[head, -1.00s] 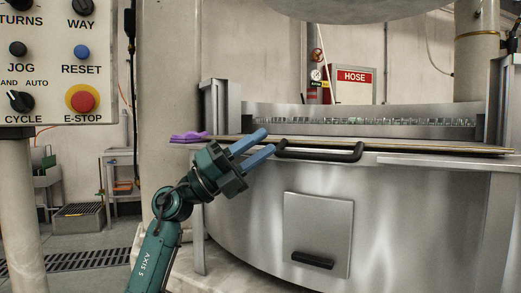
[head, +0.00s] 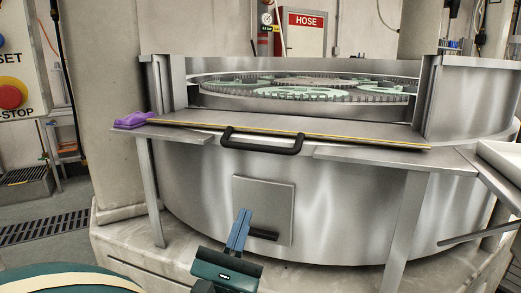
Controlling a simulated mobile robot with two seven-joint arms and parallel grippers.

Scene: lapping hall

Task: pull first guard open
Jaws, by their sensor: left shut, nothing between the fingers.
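The guard (head: 330,131) is a flat metal panel with a yellow-striped front edge. It lies nearly level across the front opening of the round steel machine. Its black bar handle (head: 262,147) sticks out at the front edge. My left gripper (head: 242,212) is below the handle, apart from it, in front of the lower hatch. Its two blue fingers are together with nothing between them, pointing up. My right gripper is out of view.
A square hatch (head: 263,200) with a small black handle (head: 264,234) is on the machine's front. A purple cloth-like item (head: 135,119) lies on the left ledge. Toothed rings (head: 300,92) show inside the opening. A control panel (head: 15,75) is at left, a white tray (head: 503,158) at right.

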